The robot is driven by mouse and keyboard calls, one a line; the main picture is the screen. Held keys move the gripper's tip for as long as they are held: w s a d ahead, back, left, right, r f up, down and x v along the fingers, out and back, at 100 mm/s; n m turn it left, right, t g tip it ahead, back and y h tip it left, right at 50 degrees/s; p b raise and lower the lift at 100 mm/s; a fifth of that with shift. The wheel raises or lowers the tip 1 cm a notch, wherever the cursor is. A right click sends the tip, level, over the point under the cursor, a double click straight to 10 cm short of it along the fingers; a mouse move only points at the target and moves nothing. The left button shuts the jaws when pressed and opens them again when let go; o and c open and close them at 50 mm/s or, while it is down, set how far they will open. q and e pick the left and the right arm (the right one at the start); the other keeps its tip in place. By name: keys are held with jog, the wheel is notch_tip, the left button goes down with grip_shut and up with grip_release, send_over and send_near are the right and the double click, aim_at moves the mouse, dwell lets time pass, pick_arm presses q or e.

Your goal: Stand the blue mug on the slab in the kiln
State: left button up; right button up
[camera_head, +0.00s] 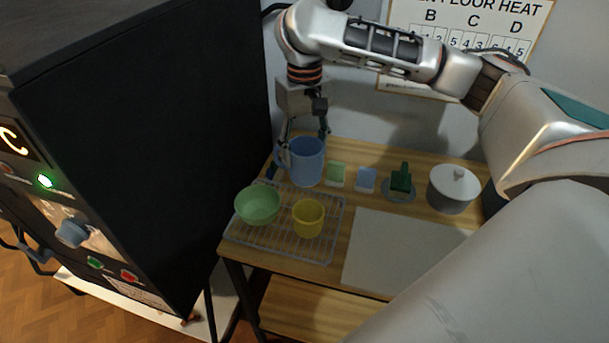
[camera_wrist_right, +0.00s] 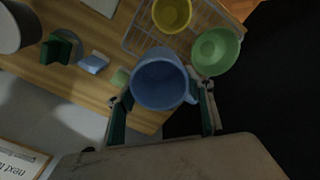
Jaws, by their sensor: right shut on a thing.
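The blue mug (camera_head: 307,163) is upright at the back left of the wooden table, by the rack's far edge. I cannot tell whether its base touches anything. My right gripper (camera_head: 306,137) reaches down from above and is shut on the mug. In the right wrist view, the fingers stand on either side of the mug (camera_wrist_right: 160,84), and its open mouth faces the camera. The kiln (camera_head: 150,130) is a large black box on the left with a lit green lamp. Its inside and the slab in it are hidden. My left gripper is not in view.
A wire rack (camera_head: 283,250) holds a green bowl (camera_head: 258,206) and a yellow cup (camera_head: 308,219). Green and blue small blocks, a dark green item and a lidded white pot (camera_head: 452,190) stand along the back. A flat pale board (camera_head: 405,252) lies at the front right.

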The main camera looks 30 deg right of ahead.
aim_at(305, 176)
jog(key=shift+f, duration=4.1)
jog(key=shift+f, duration=0.2)
jog(key=o, duration=1.3)
